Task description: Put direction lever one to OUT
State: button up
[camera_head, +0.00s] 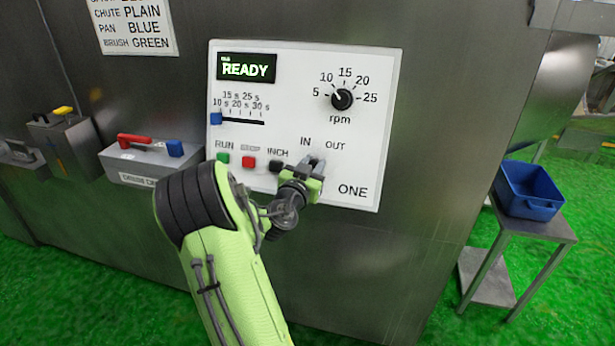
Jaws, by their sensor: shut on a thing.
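The white control panel (370,110) marked ONE is on the front of a steel cabinet. The direction lever (314,162) sits below the labels IN and OUT, and only a small grey part of it shows. My gripper (314,169) is at the lever and shut on it. My green arm and wrist cover the panel's lower edge and hide the lever's base. The lever's exact setting is hard to tell; its visible part lies between the two labels.
Beside the gripper are the black INCH button (276,166), red button (248,162) and green RUN button (222,158). Above are the rpm knob (342,99), a blue slider (215,118) and a READY display (246,68). A blue bin (530,190) stands on a trolley at right.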

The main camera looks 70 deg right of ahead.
jog(key=shift+s+d+f, duration=0.1)
jog(key=shift+s+d, duration=0.05)
jog(key=shift+s, duration=0.9)
jog(key=o, duration=0.8)
jog(key=s+a+b, duration=0.1)
jog(key=a+b, duration=0.8)
jog(key=a, duration=0.6)
jog(key=shift+a, duration=0.35)
